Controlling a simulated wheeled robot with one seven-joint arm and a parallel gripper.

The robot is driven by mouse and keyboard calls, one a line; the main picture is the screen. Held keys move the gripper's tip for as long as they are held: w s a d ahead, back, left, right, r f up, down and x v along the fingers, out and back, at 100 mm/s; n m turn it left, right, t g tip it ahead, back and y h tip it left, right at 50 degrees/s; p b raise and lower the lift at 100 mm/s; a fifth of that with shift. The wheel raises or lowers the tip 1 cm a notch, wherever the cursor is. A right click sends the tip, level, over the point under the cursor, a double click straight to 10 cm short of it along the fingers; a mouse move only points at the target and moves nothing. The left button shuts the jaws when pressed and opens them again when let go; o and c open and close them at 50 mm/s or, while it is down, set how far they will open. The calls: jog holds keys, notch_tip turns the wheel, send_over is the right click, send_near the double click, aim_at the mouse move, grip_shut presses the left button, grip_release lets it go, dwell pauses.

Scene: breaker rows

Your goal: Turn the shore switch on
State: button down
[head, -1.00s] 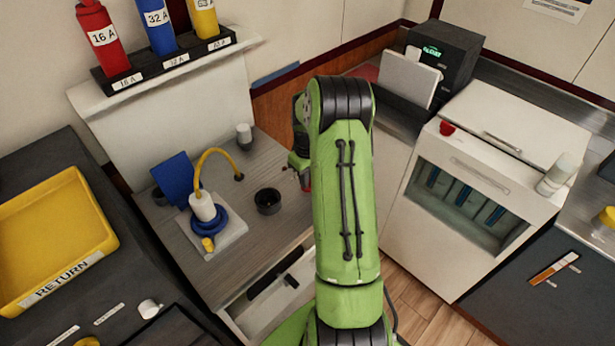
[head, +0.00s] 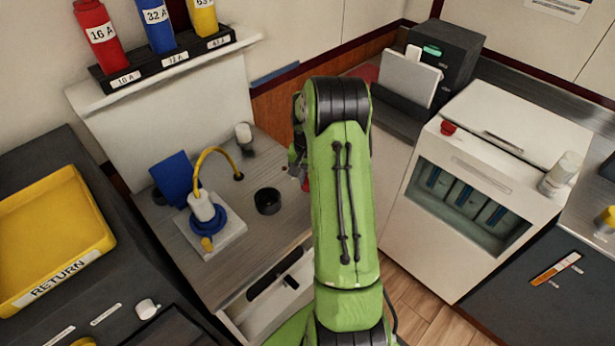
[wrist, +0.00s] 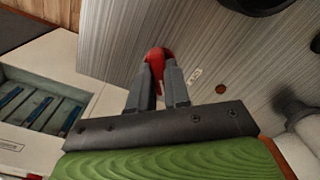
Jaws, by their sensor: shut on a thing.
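In the wrist view my gripper (wrist: 160,84) is shut on a red knob (wrist: 157,57) at the grey wood-grain worktop. The knob's rounded red top shows beyond and between the fingertips; the rest is hidden by the fingers. A small pale label (wrist: 195,75) lies beside it, too small to read, so I cannot confirm that this is the shore switch. In the head view my green arm covers most of the gripper, and only a sliver of red (head: 307,185) shows beside the arm. The knob's turn position cannot be told.
A yellow return tray (head: 50,240) is at left. A white cabinet (head: 440,240) with a red button (head: 447,128) stands at right.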

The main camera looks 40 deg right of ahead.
aim_at(307, 179)
jog(key=m, duration=0.7)
dwell(0.6)
jog(key=c, duration=1.1)
grip_release()
jog(key=shift+b, duration=0.3)
jog(key=shift+r, duration=0.1)
notch_tip(307, 179, up, 16)
jog(key=p, duration=0.2)
jog(key=shift+f+p, duration=0.2)
jog(key=shift+p, duration=0.15)
